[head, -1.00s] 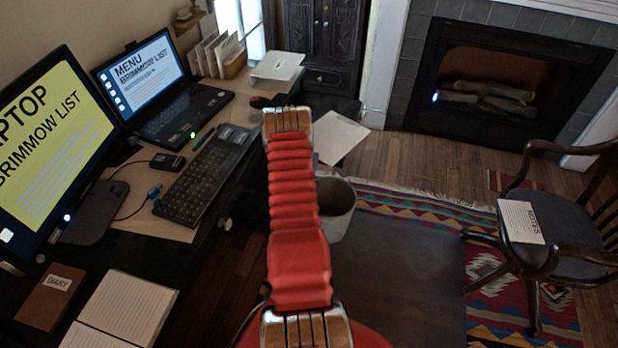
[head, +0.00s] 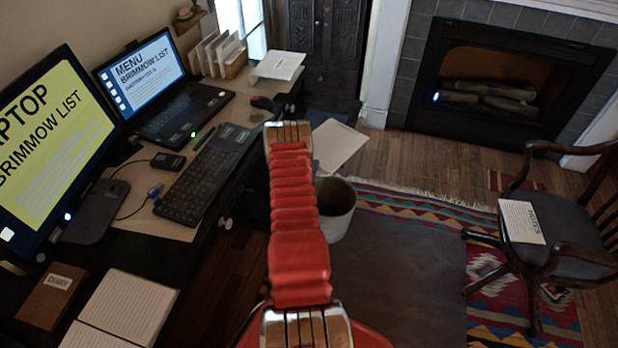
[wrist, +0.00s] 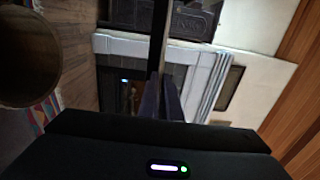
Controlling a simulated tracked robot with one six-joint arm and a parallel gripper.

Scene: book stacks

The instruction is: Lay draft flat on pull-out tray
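A white sheet (head: 340,146), which I take to be the draft, shows beyond the end of my red arm, right of the desk. Its writing is not readable. In the wrist view my gripper's two dark fingers (wrist: 160,82) are close together, with a thin strip (wrist: 159,35) running up from between them. The strip looks like the sheet seen edge-on, held in the air. In the head view my gripper is hidden behind the arm. I cannot make out the pull-out tray for certain.
The desk (head: 178,225) at left bears a monitor, a laptop (head: 180,110), a keyboard (head: 205,172) and an open notebook (head: 125,308). A bin (head: 337,210) stands on the floor beside my arm. A chair (head: 545,240) with a NOTES sheet stands at right. Open floor lies between.

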